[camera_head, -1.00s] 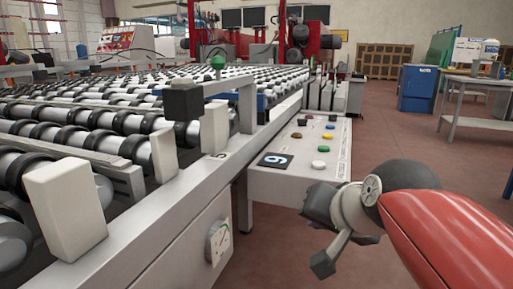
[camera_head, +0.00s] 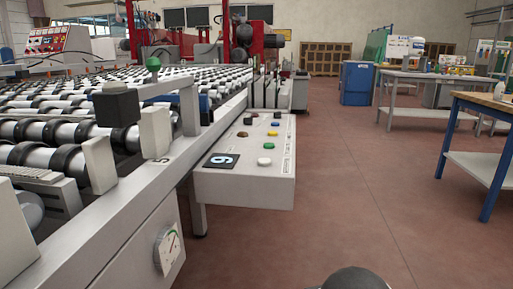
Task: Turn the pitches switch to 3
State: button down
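The control panel (camera_head: 242,184) is a light grey box sticking out from the side of the roller machine. A round white dial (camera_head: 167,250) is on the machine's lower side. No marking readable as "pitches" shows, so I cannot tell which control is that switch. My gripper is out of view; only a dark rounded part of my arm shows at the bottom.
The roller machine (camera_head: 110,215) fills the left side. A blue cabinet (camera_head: 357,83), a grey workbench (camera_head: 430,76) and a wooden-topped blue bench (camera_head: 497,103) stand at the right. The reddish floor (camera_head: 350,185) between is clear.

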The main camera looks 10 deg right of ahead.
aim_at(277, 114)
jog(key=i+l+z, duration=0.75)
jog(key=z, duration=0.15)
jog(key=i+l+z, duration=0.2)
jog(key=i+z, duration=0.2)
jog(key=i+u, duration=0.45)
jog(key=i+l+u, duration=0.2)
jog(key=i+u, duration=0.2)
